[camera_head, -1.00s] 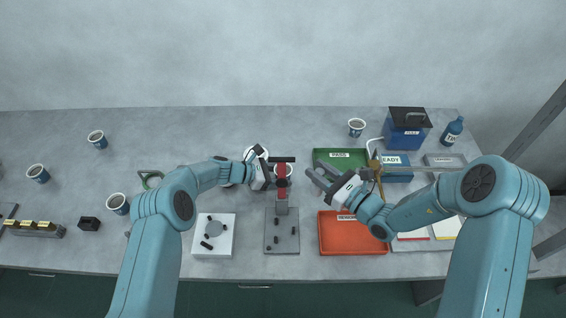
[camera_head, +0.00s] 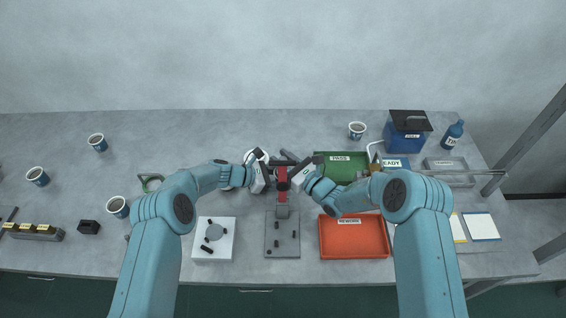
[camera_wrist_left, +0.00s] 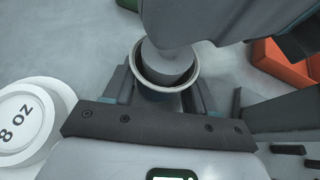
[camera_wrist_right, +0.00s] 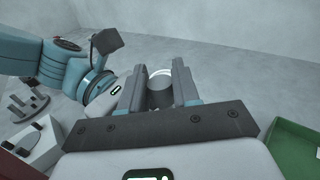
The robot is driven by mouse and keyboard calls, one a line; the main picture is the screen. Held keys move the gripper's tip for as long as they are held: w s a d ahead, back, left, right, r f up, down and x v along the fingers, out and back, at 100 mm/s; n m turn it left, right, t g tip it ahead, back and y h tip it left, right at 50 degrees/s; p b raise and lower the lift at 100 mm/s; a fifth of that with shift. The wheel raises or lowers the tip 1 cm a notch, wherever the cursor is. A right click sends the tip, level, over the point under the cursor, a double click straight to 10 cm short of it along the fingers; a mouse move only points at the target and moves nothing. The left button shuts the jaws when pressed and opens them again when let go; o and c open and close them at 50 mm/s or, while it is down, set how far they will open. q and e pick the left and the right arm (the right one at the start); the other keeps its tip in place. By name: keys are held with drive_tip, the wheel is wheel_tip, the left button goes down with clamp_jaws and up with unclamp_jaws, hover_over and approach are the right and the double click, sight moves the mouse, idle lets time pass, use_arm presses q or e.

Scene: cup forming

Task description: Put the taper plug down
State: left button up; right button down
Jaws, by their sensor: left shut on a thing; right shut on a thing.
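The grey taper plug (camera_wrist_right: 160,96) is between my right gripper's fingers (camera_wrist_right: 167,82) in the right wrist view. The left wrist view shows the plug (camera_wrist_left: 168,60) inside the mouth of a dark blue paper cup (camera_wrist_left: 158,95) with a pale rim. My left gripper (camera_wrist_left: 158,88) is shut on this cup. My right gripper (camera_head: 294,168) is shut on the plug, close to my left gripper (camera_head: 271,168) in the head view. The grippers hide the cup and plug in the head view. How deep the plug sits is unclear.
A red-topped fixture (camera_head: 282,183) stands close below the grippers, with a grey pegged plate (camera_head: 271,240) in front. A white block (camera_head: 225,245) stands left of it. Green PASS (camera_head: 347,157) and red REWORK (camera_head: 375,248) trays lie right. Several cups stand at left.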

use_arm(q)
drive_tip(key=shift+w+f, duration=0.1)
use_arm(e)
drive_tip(key=shift+w+f, duration=0.1)
drive_tip(key=shift+f, duration=0.75)
drive_tip(key=c, duration=1)
unclamp_jaws()
drive_tip(key=shift+f, duration=0.1)
drive_tip(key=shift+o, duration=0.9)
drive_tip(key=shift+s+d, duration=0.2)
drive_tip(key=v, duration=1.1)
drive_tip(key=shift+s+d+r, duration=0.2)
drive_tip(key=shift+s+r, duration=0.05)
drive_tip(key=shift+s, duration=0.05)
